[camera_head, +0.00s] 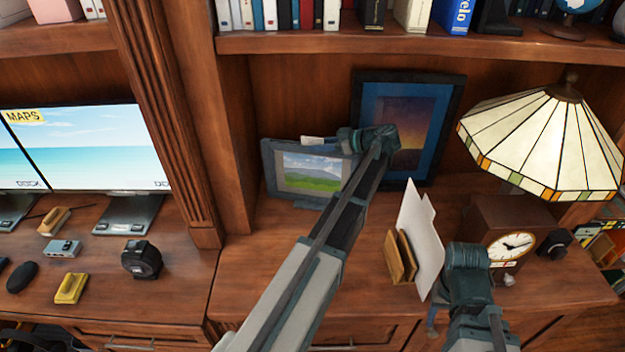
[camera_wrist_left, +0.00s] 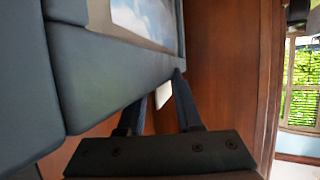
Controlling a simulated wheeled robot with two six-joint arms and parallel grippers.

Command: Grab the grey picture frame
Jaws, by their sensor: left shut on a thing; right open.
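The grey picture frame (camera_head: 268,172) with a green landscape picture stands upright on the desk against the back of the niche. My left gripper (camera_head: 335,141) is at its top edge near the right corner. In the left wrist view the frame (camera_wrist_left: 100,80) fills the left side, and the left gripper's fingers (camera_wrist_left: 160,98) are shut on its edge. The fingertips are partly hidden behind the frame. My right gripper (camera_head: 435,312) is low at the front of the desk, open and apart from the frame; its fingers are mostly hidden.
A dark-framed picture (camera_head: 440,125) leans behind my left wrist. A letter holder with white sheets (camera_head: 418,235), a clock (camera_head: 510,245) and a stained-glass lamp (camera_head: 545,135) stand to the right. A bookshelf (camera_head: 350,43) runs above. A wooden pillar (camera_head: 165,110) stands to the left.

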